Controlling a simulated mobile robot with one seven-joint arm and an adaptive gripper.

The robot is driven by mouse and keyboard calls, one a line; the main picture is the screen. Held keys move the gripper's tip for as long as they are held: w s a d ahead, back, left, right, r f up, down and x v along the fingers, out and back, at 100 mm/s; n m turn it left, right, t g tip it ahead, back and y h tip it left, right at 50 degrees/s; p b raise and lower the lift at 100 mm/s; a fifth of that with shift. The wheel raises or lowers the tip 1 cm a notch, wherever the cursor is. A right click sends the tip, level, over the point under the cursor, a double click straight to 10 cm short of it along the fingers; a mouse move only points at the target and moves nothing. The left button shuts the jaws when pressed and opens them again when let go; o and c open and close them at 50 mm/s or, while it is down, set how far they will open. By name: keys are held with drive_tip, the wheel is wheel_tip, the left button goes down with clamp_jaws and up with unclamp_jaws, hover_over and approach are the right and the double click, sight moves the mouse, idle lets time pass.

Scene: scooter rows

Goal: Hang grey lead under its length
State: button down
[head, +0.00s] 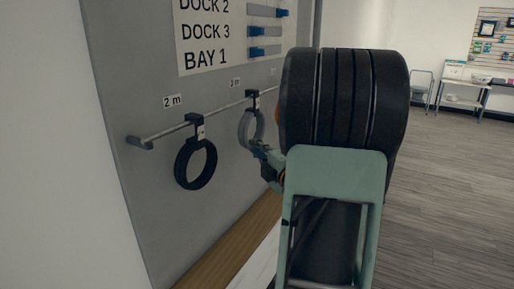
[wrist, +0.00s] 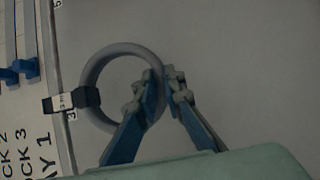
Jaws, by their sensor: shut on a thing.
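The grey lead (head: 242,129) is a coiled ring with a black clip and a small white tag at its top. In the head view it is at the rail (head: 165,133), below the "3 m" label (head: 236,82). In the wrist view, the grey lead (wrist: 120,48) has its black clip (wrist: 88,97) at the rail side, with the tag reading 3 m. My gripper (head: 257,147) is shut on the ring's rim opposite the clip; its blue fingers (wrist: 166,83) also show in the wrist view. I cannot tell whether the clip rests on the rail.
A black lead (head: 182,166) hangs from the rail below the "2 m" label (head: 172,101). A sign (head: 205,40) with dock names and blue sliders is above. A wooden ledge (head: 225,243) runs below. My arm hides the rail's right part. Open floor lies right.

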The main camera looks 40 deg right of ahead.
drive_tip(key=c, duration=2)
unclamp_jaws()
drive_tip(key=shift+o, duration=0.2)
drive_tip(key=shift+f, duration=0.1)
drive_tip(key=s+a, duration=0.2)
drive_tip(key=s, duration=0.9)
drive_tip(key=shift+s, duration=0.4)
drive_tip(key=shift+a, duration=0.15)
